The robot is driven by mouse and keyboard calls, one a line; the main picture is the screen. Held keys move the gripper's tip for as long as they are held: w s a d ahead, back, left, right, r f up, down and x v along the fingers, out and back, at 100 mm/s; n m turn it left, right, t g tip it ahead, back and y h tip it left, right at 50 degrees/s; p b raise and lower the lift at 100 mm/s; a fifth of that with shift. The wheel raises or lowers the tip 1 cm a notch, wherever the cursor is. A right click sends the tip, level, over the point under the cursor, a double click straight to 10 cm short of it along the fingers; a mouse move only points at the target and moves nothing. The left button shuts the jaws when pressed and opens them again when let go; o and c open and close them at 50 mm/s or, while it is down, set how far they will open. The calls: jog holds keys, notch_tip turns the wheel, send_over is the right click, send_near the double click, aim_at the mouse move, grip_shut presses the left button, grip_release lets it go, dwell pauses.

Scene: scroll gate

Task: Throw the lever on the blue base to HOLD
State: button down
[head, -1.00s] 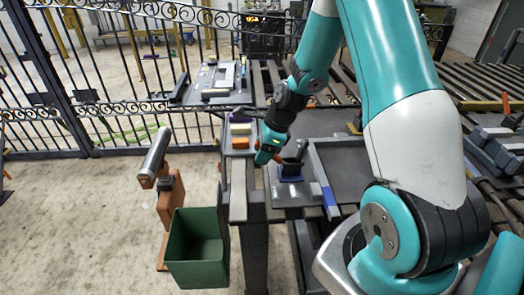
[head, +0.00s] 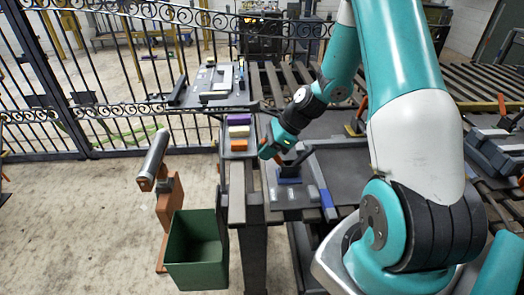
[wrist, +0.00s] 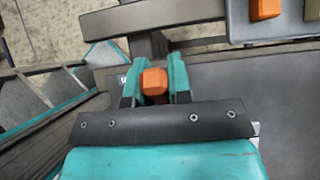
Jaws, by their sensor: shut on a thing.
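The blue base (head: 289,181) sits on the grey bench panel in the middle of the head view. A dark bar (head: 302,157) slants up and to the right from it. My gripper (head: 267,154) is just left of and above the base. In the wrist view my teal fingers (wrist: 154,80) are shut on an orange end piece (wrist: 154,85), which appears to be the lever's handle. The rest of the lever below it is hidden by the gripper. I cannot read any HOLD mark.
A tray of purple, pale and orange blocks (head: 239,145) lies left of my gripper; an orange block also shows in the wrist view (wrist: 265,9). A green bin (head: 196,250) and an orange post with a grey cylinder (head: 154,155) stand at left. An iron gate (head: 110,110) runs behind.

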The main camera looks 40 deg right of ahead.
jog(key=c, duration=1)
grip_release()
jog(key=shift+c, duration=0.2)
jog(key=shift+s+d+r, duration=0.1)
jog(key=v, duration=1.7)
jog(key=shift+b, duration=0.35)
jog(key=shift+r, duration=0.1)
